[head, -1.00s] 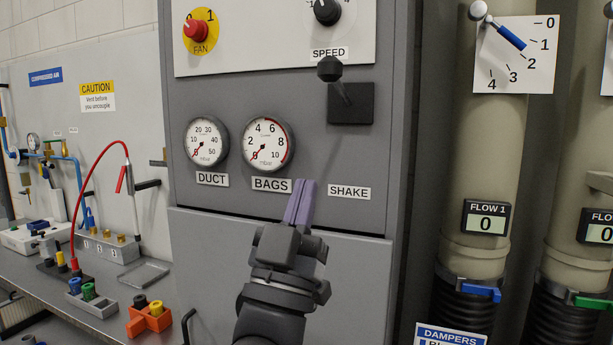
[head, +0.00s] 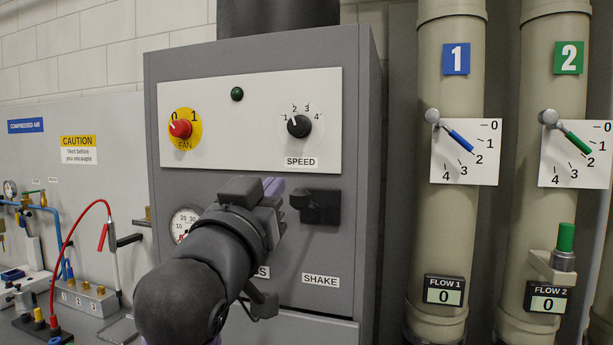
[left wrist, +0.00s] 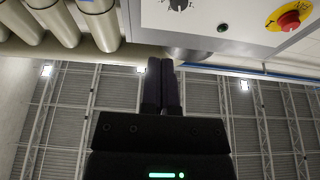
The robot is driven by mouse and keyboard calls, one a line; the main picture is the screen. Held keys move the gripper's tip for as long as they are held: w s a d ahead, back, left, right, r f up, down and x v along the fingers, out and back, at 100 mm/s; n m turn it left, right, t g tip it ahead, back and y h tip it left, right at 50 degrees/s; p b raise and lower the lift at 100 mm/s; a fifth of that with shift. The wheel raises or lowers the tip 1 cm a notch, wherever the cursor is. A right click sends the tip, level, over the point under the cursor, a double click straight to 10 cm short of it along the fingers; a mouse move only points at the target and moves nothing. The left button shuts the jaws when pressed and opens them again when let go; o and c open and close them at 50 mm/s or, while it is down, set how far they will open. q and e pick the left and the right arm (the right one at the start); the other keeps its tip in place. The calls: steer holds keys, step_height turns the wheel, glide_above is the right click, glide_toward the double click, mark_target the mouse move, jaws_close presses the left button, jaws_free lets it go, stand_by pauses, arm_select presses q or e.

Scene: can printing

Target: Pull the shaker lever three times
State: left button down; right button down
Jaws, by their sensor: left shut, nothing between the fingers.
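The shaker lever (head: 300,201) is a black knobbed handle on a dark square plate (head: 327,207), above the SHAKE label (head: 321,280) on the grey cabinet. Its knob shows at the plate's left side. My left gripper (head: 273,187) is shut and empty, with purple fingers just left of the knob and slightly higher in the head view. I cannot tell whether they touch the lever. In the left wrist view the shut dark fingers (left wrist: 162,64) point toward the cabinet, and the lever is not visible there. My right gripper is not in view.
The cabinet panel carries the red FAN knob (head: 180,128), the black SPEED knob (head: 299,126) and a dark green lamp (head: 237,94). My left arm partly hides the gauges. Pipes with blue (head: 457,139) and green (head: 578,142) damper handles stand to the right.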

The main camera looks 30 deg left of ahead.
arm_select(q)
step_height(320, 180, up, 4)
steer(key=p, duration=0.5)
glide_above(297, 196)
steer(key=shift+w, duration=0.15)
step_height(297, 196, down, 4)
steer(key=shift+r, duration=0.25)
steer(key=shift+f, duration=0.6)
steer(key=shift+s, duration=0.2)
